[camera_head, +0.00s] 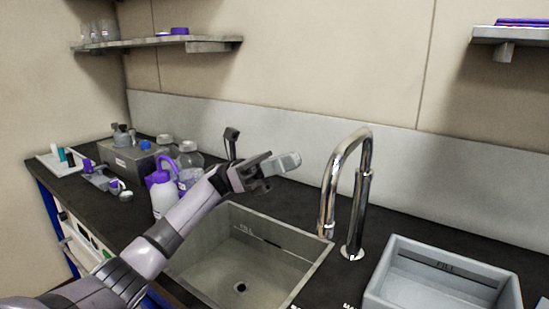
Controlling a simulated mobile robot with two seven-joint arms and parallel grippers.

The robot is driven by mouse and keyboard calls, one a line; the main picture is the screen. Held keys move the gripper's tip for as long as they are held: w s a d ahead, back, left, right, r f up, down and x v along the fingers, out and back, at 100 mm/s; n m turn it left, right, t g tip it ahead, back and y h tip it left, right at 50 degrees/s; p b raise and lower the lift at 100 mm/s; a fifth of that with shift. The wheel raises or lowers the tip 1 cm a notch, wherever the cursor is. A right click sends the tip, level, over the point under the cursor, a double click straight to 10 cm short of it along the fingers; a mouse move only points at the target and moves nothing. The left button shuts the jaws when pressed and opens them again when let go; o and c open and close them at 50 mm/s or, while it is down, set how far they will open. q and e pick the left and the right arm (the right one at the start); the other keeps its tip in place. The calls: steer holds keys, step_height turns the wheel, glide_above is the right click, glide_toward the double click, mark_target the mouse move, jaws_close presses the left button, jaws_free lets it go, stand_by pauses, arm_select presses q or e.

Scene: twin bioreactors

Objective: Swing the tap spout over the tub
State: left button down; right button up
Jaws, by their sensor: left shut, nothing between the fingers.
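The chrome tap (362,190) stands on the dark counter between the sink and the tub. Its tall curved spout bends over to the left, with the tip (327,228) near the right rim of the sink basin (215,258). The grey tub (395,277) sits to the right of the tap, apart from the spout. My left gripper (290,162) is shut and empty, in the air above the back of the sink and left of the spout, not touching it. My right gripper is not in view.
Left of the sink stand a white bottle with a purple top (163,195), clear jars (189,158) and a grey box (130,160). A small dark upright fitting (231,140) is behind my left gripper. Shelves hang on the wall at upper left (160,42) and upper right (510,35).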

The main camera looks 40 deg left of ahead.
arm_select(q)
steer(key=p+x, duration=0.2)
steer(key=x, duration=0.6)
steer(key=shift+d+p, duration=0.2)
steer(key=shift+p, duration=0.2)
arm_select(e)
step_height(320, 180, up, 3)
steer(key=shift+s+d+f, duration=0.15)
arm_select(q)
steer(key=shift+d, duration=0.15)
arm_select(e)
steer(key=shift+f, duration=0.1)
